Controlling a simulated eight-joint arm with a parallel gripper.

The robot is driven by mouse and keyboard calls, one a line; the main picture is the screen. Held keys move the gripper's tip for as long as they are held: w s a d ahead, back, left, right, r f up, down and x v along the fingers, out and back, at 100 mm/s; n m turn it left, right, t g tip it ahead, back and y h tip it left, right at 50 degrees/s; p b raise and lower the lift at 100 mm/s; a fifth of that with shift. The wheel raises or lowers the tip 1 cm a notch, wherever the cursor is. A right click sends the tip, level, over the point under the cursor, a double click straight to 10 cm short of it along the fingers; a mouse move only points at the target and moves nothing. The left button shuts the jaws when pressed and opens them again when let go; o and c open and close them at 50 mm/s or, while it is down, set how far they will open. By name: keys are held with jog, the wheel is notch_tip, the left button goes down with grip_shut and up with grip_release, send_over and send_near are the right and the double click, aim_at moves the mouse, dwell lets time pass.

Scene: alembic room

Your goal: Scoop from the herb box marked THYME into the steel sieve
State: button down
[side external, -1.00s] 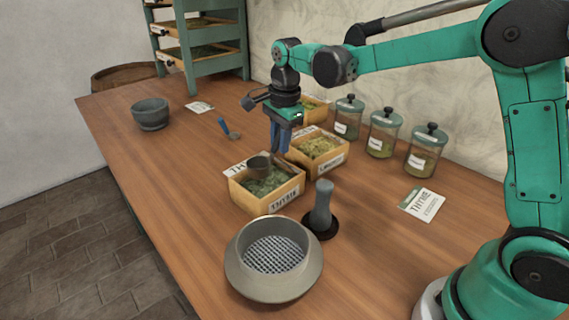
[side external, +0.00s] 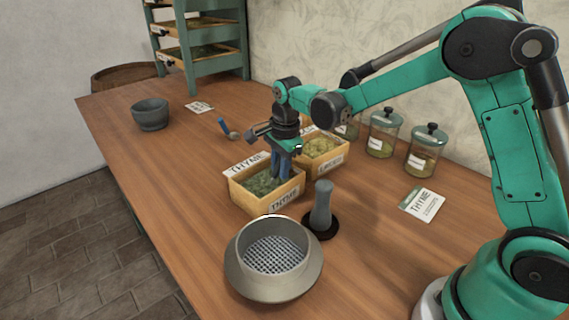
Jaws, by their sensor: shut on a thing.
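The wooden herb box marked THYME (side external: 247,200) stands mid-table, full of dark green herb. My gripper (side external: 281,154) is over its back right part, shut on the blue handle of a scoop (side external: 280,168). The handle points down into the box. The scoop's cup does not show; it seems to be down in the herb. The steel sieve (side external: 240,270) stands in front of the box, nearer the camera, with its mesh bare.
A grey pestle (side external: 321,207) stands right of the sieve. A second herb box (side external: 330,162) and glass jars (side external: 422,155) stand behind. A THYME card (side external: 422,204), a blue-handled spoon (side external: 228,129) and a mortar (side external: 150,115) lie around. The left front table is clear.

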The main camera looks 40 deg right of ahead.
jog(key=shift+d, duration=0.15)
jog(key=shift+d, duration=1.05)
jog(key=shift+r, duration=0.15)
notch_tip(320, 180, up, 8)
dwell(0.5)
jog(key=shift+a+r, duration=0.1)
jog(key=shift+r, duration=0.05)
